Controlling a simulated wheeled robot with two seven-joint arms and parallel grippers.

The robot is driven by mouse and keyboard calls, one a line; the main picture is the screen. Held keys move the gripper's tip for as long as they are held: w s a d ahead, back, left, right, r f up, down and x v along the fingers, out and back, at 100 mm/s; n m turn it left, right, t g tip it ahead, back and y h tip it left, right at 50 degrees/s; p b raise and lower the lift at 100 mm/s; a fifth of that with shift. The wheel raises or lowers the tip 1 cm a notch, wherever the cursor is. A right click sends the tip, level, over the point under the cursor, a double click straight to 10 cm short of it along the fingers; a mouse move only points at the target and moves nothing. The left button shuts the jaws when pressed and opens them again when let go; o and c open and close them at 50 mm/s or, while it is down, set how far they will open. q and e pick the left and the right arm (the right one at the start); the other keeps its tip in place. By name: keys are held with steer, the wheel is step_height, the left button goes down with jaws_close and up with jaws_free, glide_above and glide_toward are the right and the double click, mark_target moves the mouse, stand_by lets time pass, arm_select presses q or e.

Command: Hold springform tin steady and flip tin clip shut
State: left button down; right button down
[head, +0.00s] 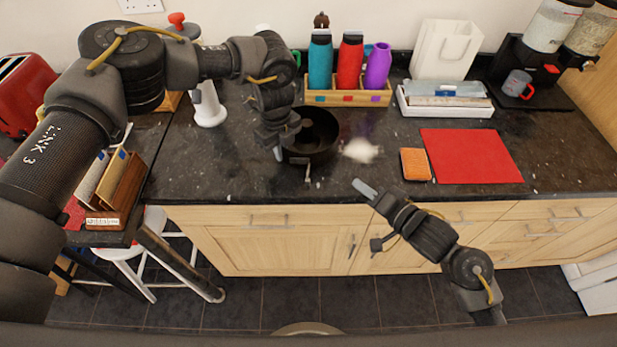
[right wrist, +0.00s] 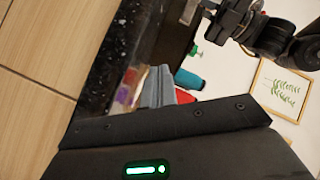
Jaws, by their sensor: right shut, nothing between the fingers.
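The dark springform tin (head: 318,132) stands upright on the black granite counter, a little left of the middle in the head view. A small light metal clip (head: 308,172) shows at its front side; I cannot tell whether it is open or shut. My left gripper (head: 279,153) is at the tin's left side, its fingertip close to the wall; whether it touches or grips the wall cannot be told. My right gripper (head: 360,187) is shut and empty, in front of the counter edge, to the right of the tin. In the right wrist view its fingers (right wrist: 158,90) are together.
An orange sponge (head: 415,164) and a red mat (head: 470,156) lie right of the tin. A wooden rack (head: 347,97) with bottles stands behind it. A pale blurred patch (head: 361,150) lies between tin and sponge.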

steer(key=shift+w+a, duration=0.2)
steer(key=shift+a, duration=1.25)
steer(key=shift+w+a, duration=0.25)
steer(key=shift+a, duration=1.25)
steer(key=shift+w+a, duration=0.2)
steer(key=shift+a, duration=1.25)
steer(key=shift+a, duration=0.15)
steer(key=shift+a, duration=0.3)
